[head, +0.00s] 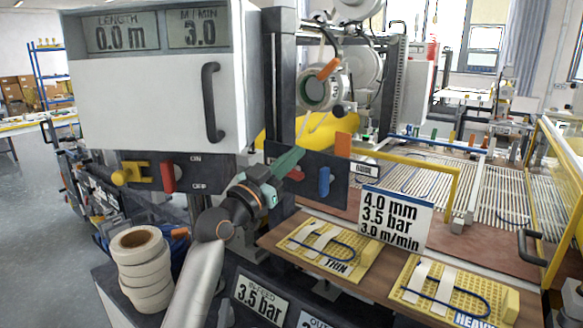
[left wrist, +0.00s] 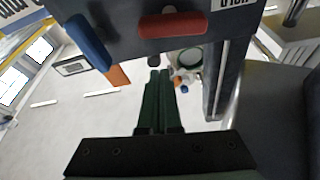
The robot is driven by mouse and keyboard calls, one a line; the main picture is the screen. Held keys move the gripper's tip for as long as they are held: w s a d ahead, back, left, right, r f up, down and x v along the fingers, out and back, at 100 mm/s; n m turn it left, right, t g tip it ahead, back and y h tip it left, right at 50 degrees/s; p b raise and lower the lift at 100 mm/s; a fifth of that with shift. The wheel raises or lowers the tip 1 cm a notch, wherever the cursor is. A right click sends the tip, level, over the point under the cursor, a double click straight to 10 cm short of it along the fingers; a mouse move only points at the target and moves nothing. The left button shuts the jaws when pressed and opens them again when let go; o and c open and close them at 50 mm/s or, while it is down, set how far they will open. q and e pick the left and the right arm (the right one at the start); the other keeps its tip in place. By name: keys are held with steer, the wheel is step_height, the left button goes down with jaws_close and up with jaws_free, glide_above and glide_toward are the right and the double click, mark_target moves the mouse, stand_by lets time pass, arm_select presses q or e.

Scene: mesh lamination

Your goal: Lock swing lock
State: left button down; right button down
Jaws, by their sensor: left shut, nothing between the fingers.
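My left gripper (head: 294,157) has green fingers pressed together with nothing between them, in front of a dark panel (head: 310,188). The panel carries a red lever (head: 296,174), a blue lever (head: 325,181) and an upright orange tab (head: 343,145). Which part is the swing lock, I cannot tell. The left wrist view looks upside down: the closed fingers (left wrist: 160,78) show apart from the red lever (left wrist: 173,25), blue lever (left wrist: 90,42) and orange tab (left wrist: 118,76). The fingers partly cover the red lever in the head view. My right gripper is out of view.
A white cabinet (head: 150,100) with a dark handle stands left. Below it are a yellow knob (head: 130,173) and a red lever (head: 168,177) by ON/OFF. Tape rolls (head: 140,262) stand front left.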

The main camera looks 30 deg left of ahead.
mark_target(291, 172)
arm_select(q)
steer(key=shift+w+a+f+b, duration=0.15)
steer(key=shift+f+b, duration=0.05)
steer(key=shift+f, duration=0.8)
steer(key=shift+w+a+f+b, duration=0.1)
steer(key=shift+a+f+b, duration=0.05)
steer(key=shift+f, duration=0.8)
steer(key=shift+f+m+b, duration=0.15)
steer(key=shift+m+b, duration=0.45)
steer(key=shift+m+h+b, duration=0.3)
steer(key=shift+h+b, duration=0.1)
